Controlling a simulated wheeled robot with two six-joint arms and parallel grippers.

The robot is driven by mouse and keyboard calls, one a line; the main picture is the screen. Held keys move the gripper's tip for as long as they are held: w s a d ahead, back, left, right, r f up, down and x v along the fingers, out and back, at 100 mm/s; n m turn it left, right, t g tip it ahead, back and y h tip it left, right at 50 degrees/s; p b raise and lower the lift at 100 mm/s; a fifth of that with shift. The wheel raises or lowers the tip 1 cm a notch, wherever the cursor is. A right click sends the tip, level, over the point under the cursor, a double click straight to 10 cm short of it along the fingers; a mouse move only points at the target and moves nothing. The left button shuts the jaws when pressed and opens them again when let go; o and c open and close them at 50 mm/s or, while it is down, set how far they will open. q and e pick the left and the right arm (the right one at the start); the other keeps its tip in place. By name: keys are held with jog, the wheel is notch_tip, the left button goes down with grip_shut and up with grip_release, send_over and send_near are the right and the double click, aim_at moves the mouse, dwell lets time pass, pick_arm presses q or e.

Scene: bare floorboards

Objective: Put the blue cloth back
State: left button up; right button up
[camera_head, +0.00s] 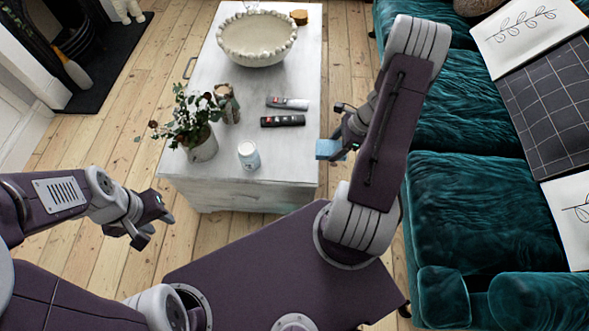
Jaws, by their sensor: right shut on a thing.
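The blue cloth (328,150) is a small light-blue piece held in my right gripper (340,140), just off the right edge of the white coffee table (235,180). My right gripper is shut on the cloth, and my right arm hides part of it. My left gripper (155,224) is open and empty above the floorboards, to the left of the table's near end.
On the table stand a large beaded bowl (257,37), a potted plant (200,147), a white candle jar (249,156), a small figure (227,103) and two remotes (283,121). A teal sofa (465,210) is at right, a fireplace at upper left.

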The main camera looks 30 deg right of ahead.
jog(key=w+a+f+b, duration=0.1)
jog(key=w+a+f, duration=0.1)
jog(key=a, duration=0.1)
jog(key=w+a+f+b, duration=0.1)
jog(key=w+a+f, duration=0.1)
jog(key=a, duration=0.1)
jog(key=w+a+f+b, duration=0.2)
jog(key=a, duration=0.1)
jog(key=shift+w+f, duration=0.25)
jog(key=shift+f, duration=0.1)
jog(key=shift+w+a+f, duration=0.1)
jog(key=shift+w+a, duration=0.1)
jog(key=shift+a, duration=0.1)
notch_tip(320, 180, down, 4)
jog(key=shift+s+r+b, duration=0.1)
jog(key=shift+r+b, duration=0.05)
jog(key=shift+b, duration=0.9)
jog(key=shift+f, duration=0.25)
jog(key=shift+r, duration=0.15)
jog(key=shift+c, duration=0.7)
jog(key=o, duration=1.3)
